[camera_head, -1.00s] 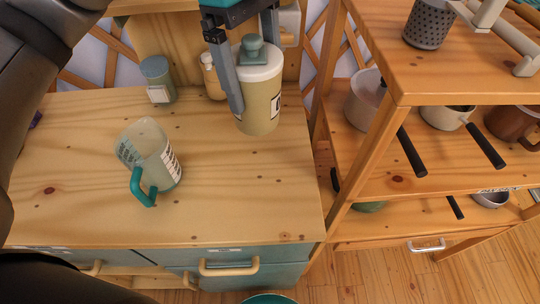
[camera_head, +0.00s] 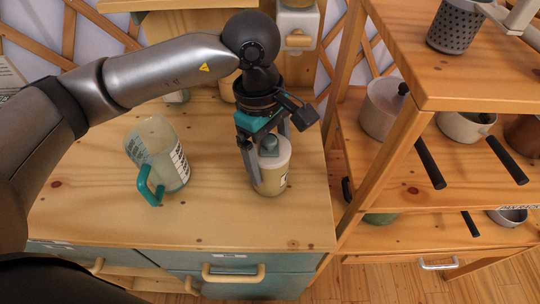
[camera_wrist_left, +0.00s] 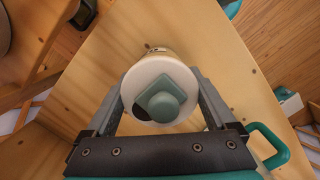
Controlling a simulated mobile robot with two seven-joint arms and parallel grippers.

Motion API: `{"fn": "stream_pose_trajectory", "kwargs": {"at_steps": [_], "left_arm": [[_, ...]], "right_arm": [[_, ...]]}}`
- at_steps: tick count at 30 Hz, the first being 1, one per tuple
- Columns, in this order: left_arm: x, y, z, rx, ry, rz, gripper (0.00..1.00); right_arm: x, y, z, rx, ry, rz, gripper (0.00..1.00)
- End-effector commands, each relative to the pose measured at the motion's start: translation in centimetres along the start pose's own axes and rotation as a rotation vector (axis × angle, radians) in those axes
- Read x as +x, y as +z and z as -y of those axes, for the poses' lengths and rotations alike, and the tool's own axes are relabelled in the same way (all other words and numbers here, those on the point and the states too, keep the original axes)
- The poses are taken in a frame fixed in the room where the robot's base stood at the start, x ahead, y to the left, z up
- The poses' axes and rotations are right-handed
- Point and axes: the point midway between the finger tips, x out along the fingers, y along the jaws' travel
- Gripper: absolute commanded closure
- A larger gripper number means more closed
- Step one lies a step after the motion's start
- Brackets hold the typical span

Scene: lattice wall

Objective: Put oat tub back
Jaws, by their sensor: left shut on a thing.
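The oat tub (camera_head: 273,181) is a beige canister with a white lid and a blue-green knob. My left gripper (camera_head: 268,158) comes down over it from above, its fingers on either side of the lid. It is shut on the tub. The tub is upright, over the right part of the wooden counter (camera_head: 90,215); I cannot tell whether its base touches the wood. In the left wrist view the lid (camera_wrist_left: 152,75) sits between the two fingers. My right gripper is not in view.
A clear measuring jug (camera_head: 160,150) with a teal handle stands left of the tub. Containers at the counter's back are partly hidden by my arm. A wooden shelf unit (camera_head: 440,80) with pans, their handles jutting out, stands to the right. The counter's front is clear.

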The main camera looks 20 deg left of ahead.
Motion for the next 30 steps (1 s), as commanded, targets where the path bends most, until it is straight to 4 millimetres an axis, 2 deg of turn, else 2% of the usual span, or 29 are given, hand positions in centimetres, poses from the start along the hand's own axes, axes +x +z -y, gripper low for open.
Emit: {"fn": "stream_pose_trajectory", "kwargs": {"at_steps": [11,12,15,26,30], "left_arm": [[0.4,-0.1,-0.1,0.0,0.003,-0.001,0.73],[0.5,-0.1,0.0,-0.001,0.001,-0.001,0.1],[0.3,-0.1,0.0,-0.001,0.001,-0.001,0.0],[-0.2,0.0,0.0,-0.001,0.001,-0.001,0.0],[-2.7,-0.1,-0.2,-0.001,0.007,-0.002,0.0]], "right_arm": [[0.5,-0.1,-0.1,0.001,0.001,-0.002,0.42],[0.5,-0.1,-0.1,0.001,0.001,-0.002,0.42],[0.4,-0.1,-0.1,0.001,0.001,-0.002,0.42],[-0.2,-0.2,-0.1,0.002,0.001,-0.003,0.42],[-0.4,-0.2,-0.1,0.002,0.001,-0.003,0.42]]}}
